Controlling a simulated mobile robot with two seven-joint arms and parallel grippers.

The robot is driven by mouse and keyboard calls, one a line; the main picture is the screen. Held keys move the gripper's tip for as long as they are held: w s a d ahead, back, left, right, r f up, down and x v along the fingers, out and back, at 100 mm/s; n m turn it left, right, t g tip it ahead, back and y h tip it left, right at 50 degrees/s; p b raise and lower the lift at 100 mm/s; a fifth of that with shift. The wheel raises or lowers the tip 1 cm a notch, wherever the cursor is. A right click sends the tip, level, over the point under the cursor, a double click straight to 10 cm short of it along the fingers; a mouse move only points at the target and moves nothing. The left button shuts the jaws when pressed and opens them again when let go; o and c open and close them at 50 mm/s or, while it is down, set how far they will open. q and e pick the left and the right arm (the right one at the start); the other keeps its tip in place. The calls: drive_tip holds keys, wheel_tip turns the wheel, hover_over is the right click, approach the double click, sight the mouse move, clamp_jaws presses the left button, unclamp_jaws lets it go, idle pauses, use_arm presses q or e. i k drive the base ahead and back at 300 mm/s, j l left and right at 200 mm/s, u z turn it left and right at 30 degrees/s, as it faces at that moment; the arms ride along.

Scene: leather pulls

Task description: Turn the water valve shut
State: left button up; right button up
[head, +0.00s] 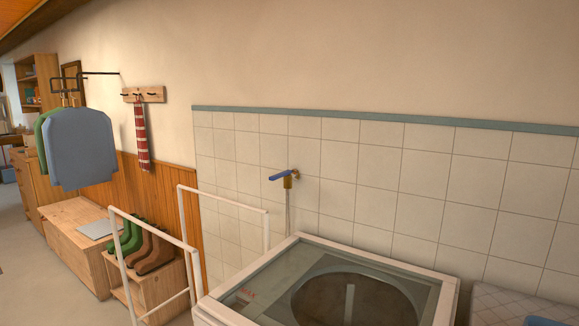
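The water valve (289,179) is on the tiled wall, above the back left of a top-loading washing machine. It has a brass body and a blue lever handle (280,176) that points out to the left, roughly level. A pale hose (288,212) hangs down from it behind the machine. Neither of my grippers shows in the head view.
The washing machine (449,300) with a glass lid fills the lower middle. White rails (222,199) stand left of it. Boots (150,252) sit on a low wooden shelf. A blue garment (82,148) and red striped cloth (142,135) hang further left.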

sight(281, 175)
drive_tip(key=i+j, duration=0.5)
drive_tip(key=j+z, duration=0.2)
drive_tip(key=z, duration=0.65)
drive_tip(key=k+j+z, duration=0.1)
drive_tip(key=j+z, duration=0.2)
drive_tip(key=k+j+z, duration=0.1)
drive_tip(key=j+z, duration=0.2)
drive_tip(key=k+j+z, duration=0.15)
drive_tip(key=z, duration=0.2)
drive_tip(key=j, duration=0.1)
